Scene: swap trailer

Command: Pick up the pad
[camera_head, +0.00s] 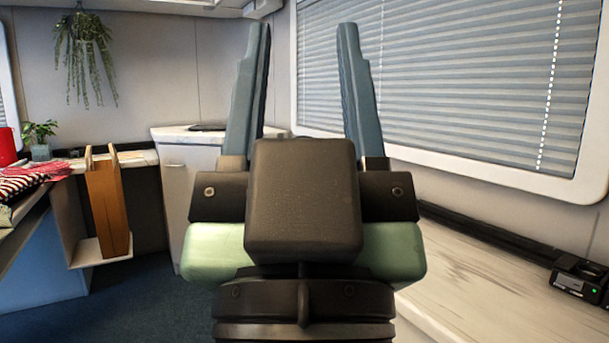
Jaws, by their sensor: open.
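My gripper (304,32) fills the middle of the view, seen from behind. Its two blue-grey fingers point up and stand wide apart, with nothing visible between them. I cannot make out a pad for certain. The black gripper body and its pale green sides hide what lies directly behind them.
A pale countertop (480,290) runs along the right wall, with a small black device (580,278) at its right end. A white cabinet (183,190) stands behind. At left are striped cloths (25,182), a potted plant (40,135) and a wooden holder (107,207). Blue floor is open at lower left.

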